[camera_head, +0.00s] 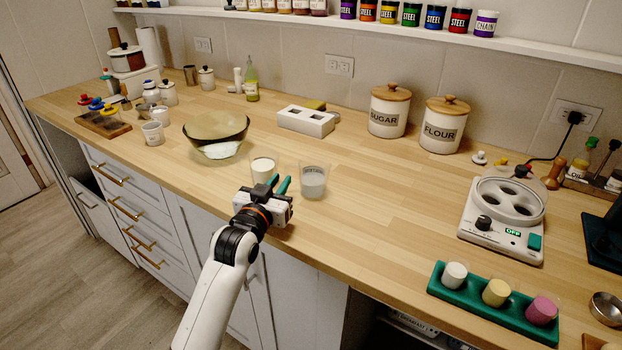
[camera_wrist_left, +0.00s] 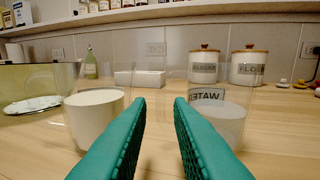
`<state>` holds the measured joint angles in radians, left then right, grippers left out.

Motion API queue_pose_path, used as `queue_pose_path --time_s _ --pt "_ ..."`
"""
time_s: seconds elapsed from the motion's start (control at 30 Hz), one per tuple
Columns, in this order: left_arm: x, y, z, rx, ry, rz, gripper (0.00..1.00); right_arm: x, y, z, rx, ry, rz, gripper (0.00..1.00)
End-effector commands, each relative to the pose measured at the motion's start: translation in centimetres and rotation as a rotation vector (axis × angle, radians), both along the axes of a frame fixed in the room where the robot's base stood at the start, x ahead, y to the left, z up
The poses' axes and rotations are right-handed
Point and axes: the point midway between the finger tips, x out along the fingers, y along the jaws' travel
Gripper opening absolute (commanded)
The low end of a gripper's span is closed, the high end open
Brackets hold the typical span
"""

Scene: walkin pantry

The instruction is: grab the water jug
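The water jug (camera_head: 313,182) is a clear vessel with pale greyish contents, standing upright near the counter's front edge. In the left wrist view the water jug (camera_wrist_left: 222,112) is at the right, and its "WATER" label reads reversed. A similar clear jug with white contents (camera_head: 263,169) stands just left of it; it also shows in the left wrist view (camera_wrist_left: 95,115). My left gripper (camera_head: 279,184) has green fingers spread apart with nothing between them. It points at the gap between the two jugs, in front of them. The right finger partly covers the water jug. My right gripper is not in view.
A large bowl (camera_head: 216,127) is to the left and a white block with openings (camera_head: 306,121) is behind. Sugar (camera_head: 389,112) and flour (camera_head: 444,128) canisters stand by the wall. A green tray with cups (camera_head: 487,309) and a white appliance (camera_head: 493,236) are right. Counter right of the water jug is clear.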

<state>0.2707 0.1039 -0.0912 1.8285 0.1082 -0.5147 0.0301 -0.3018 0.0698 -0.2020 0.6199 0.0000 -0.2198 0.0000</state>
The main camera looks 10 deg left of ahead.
Motion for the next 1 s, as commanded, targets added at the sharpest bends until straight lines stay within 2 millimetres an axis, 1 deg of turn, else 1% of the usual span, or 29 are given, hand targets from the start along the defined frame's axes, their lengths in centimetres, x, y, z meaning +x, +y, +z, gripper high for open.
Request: queue_pose_path --time_s 0.03,0.1,0.23,0.4,0.53,0.67,0.87,0.9,0.97,1.0 --pt "0.5 -0.1 0.0 -0.001 0.000 -0.001 0.19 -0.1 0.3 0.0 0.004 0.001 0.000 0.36" --pt "0.9 -0.2 0.0 0.000 0.001 -0.001 0.19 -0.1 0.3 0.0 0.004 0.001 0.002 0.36" --pt "1.8 -0.2 0.1 0.000 0.001 -0.001 0.19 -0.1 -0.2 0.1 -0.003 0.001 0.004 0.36" --pt "4.3 -0.2 0.2 -0.001 0.001 -0.001 0.19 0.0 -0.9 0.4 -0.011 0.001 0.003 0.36" --pt "5.7 -0.4 0.1 -0.001 0.001 -0.001 0.19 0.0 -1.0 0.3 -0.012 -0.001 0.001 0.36" --pt "6.2 -0.5 0.1 0.000 0.001 -0.002 0.19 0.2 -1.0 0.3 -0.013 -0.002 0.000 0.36" --pt "6.2 -0.5 0.1 0.000 0.001 -0.002 0.19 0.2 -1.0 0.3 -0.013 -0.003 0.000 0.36" --pt "6.2 -0.5 0.1 0.000 0.001 -0.002 0.13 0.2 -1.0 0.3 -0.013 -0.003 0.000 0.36" --pt "6.2 -0.5 0.1 0.000 0.001 -0.001 0.03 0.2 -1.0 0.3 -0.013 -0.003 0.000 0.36" --pt "6.2 -0.5 0.1 0.000 0.001 -0.001 0.00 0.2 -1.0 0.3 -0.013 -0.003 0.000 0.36"
